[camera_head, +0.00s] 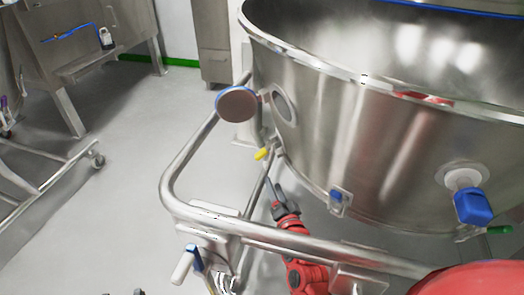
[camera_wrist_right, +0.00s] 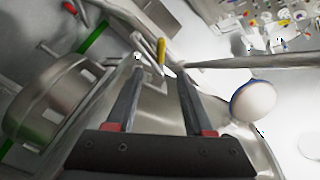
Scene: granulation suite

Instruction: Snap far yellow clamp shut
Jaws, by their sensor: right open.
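The yellow clamp (camera_head: 262,154) is a small yellow handle low on the side of the big steel bowl, below its round port. In the right wrist view the yellow clamp (camera_wrist_right: 161,50) stands out just beyond my fingertips, roughly centred between them. My right gripper (camera_head: 274,189) is below and slightly right of the clamp in the head view, close to the bowl wall. In the wrist view my right gripper (camera_wrist_right: 160,74) is open with nothing between its fingers. It looks apart from the clamp. Small dark tips at the head view's bottom edge may be my left gripper (camera_head: 124,292).
The steel bowl (camera_head: 345,130) fills the right side. A bent tubular rail (camera_head: 185,160) runs around my right arm, with a round disc (camera_head: 237,104) near its top. A blue-handled fitting (camera_head: 472,205) is on the bowl at right. The grey floor (camera_head: 110,215) at left is mostly clear.

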